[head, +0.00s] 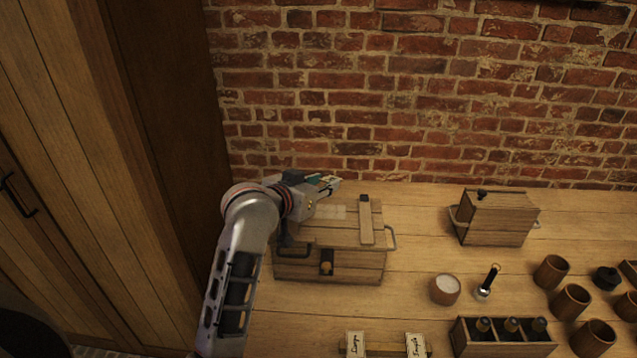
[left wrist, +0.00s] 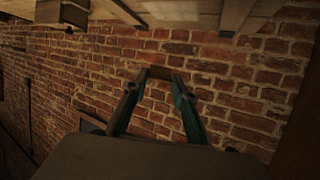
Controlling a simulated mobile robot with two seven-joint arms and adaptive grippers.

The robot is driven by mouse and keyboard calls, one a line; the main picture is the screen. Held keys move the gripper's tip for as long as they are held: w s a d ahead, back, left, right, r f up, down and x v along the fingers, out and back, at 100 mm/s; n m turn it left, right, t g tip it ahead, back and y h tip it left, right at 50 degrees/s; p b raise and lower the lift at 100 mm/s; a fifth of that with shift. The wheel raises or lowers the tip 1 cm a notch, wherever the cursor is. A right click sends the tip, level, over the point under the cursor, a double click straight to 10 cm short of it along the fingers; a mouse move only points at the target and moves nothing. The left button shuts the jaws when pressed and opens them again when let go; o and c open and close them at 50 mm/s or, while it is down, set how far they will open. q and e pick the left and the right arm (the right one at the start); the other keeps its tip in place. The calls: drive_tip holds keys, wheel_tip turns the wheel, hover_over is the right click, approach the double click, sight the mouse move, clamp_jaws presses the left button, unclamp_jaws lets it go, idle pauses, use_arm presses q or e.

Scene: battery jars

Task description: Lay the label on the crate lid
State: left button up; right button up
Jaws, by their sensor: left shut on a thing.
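My left gripper (head: 334,184) is above the back of the wooden crate on the left, its fingers pointing right and towards the brick wall. My arm covers the lid's left part. My right gripper is not in view.
A smaller lidded crate (head: 494,219) stands at the right. Two written cards (head: 356,343) and (head: 415,344) stand at the front. A cup of white powder (head: 445,289), a bottle tray (head: 503,345) and brown jars (head: 571,301) fill the front right. The brick wall is close behind.

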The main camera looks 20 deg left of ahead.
use_arm(q)
hover_over(322, 222)
drive_tip(key=shift+w+f, duration=0.15)
drive_tip(key=shift+f, duration=2.75)
drive_tip(key=shift+f+b, duration=0.5)
drive_tip(key=shift+f, duration=0.9)
drive_tip(key=o, duration=0.7)
drive_tip(key=shift+o, duration=0.2)
drive_tip(key=v, duration=1.2)
